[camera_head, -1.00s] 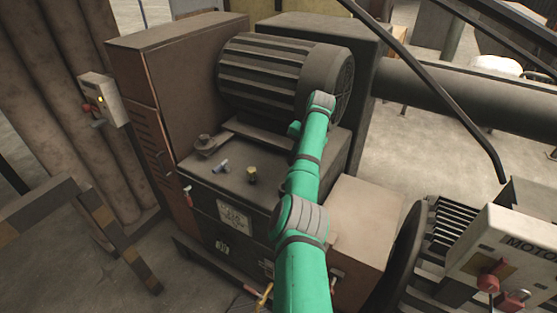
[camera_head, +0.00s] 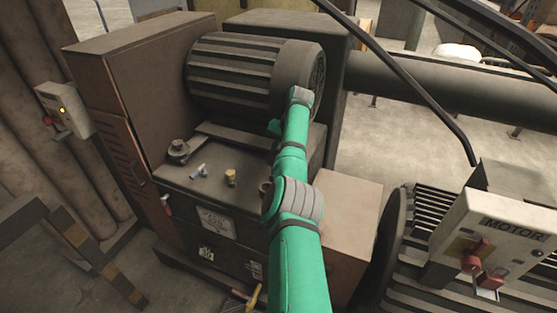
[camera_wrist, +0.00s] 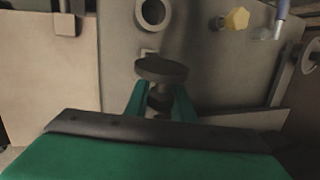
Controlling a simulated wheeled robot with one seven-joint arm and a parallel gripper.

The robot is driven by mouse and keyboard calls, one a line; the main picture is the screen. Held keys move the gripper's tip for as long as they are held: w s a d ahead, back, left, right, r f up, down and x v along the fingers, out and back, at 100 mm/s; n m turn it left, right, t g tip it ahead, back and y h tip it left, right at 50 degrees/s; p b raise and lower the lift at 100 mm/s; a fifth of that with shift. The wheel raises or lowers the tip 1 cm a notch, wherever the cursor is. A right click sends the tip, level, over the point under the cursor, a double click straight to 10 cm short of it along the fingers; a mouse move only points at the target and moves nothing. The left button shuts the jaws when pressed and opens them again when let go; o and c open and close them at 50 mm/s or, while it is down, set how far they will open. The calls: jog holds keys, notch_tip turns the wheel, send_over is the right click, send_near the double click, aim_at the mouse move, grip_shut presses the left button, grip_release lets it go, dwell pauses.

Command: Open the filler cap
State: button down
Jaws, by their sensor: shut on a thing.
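In the wrist view my gripper (camera_wrist: 160,102) has its two green fingers closed around the dark narrow lower part of a round, flat-topped dark cap, which looks like the filler cap (camera_wrist: 162,69). The cap's disk stands on the far side of the fingertips, over the grey machine top. I cannot tell whether it is seated or loose. In the head view my arm hides the fingers and the held cap. A grey ring-shaped opening or fitting (camera_wrist: 153,13) is just beyond the cap in the wrist view.
A yellow plug (camera_head: 231,177) and a blue-handled lever (camera_head: 199,171) stand on the machine top (camera_head: 212,186). A dark round fitting (camera_head: 180,148) is at its left. The ribbed motor (camera_head: 245,75) is behind. A motor control box (camera_head: 500,235) is at the right.

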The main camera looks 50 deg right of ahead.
jog(key=shift+w+a+r, duration=0.1)
jog(key=shift+w+a, duration=0.05)
jog(key=shift+w, duration=0.1)
jog(key=c, duration=1.5)
grip_release()
jog(key=shift+w+a, duration=0.1)
jog(key=shift+a, duration=0.05)
jog(key=shift+s, duration=0.25)
jog(key=shift+s+d+r, duration=0.15)
jog(key=shift+d+r, duration=0.15)
jog(key=v, duration=1)
jog(key=shift+a, duration=0.1)
